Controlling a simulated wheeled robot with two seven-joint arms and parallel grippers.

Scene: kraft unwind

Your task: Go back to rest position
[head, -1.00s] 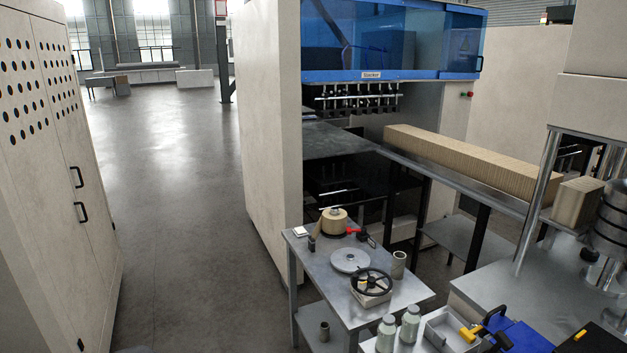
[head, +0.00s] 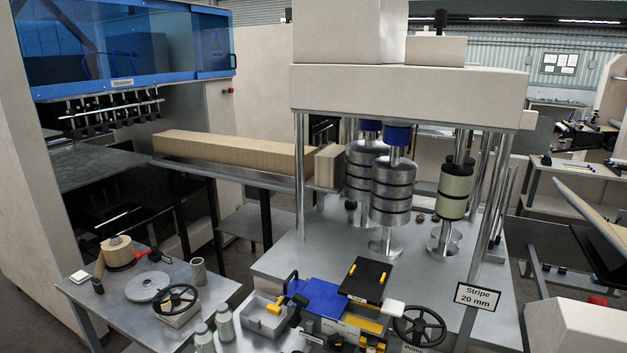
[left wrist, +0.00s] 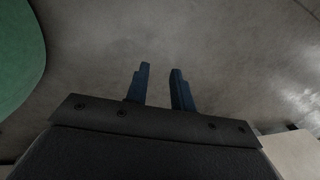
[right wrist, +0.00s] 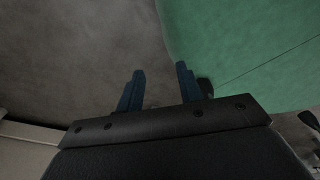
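My left gripper (left wrist: 160,85) shows in the left wrist view with its two dark blue fingers apart and nothing between them. It hangs over bare grey floor (left wrist: 220,40). My right gripper (right wrist: 160,85) shows in the right wrist view, also with its fingers apart and empty, over grey floor. Neither gripper shows in the head view, and neither touches anything.
A steel side table (head: 212,292) with a tape roll (head: 118,251), a disc and a handwheel stands at front left. The roller machine (head: 410,85) fills the middle. A blue-hooded stacker (head: 130,50) is at left. A green surface appears in both wrist views.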

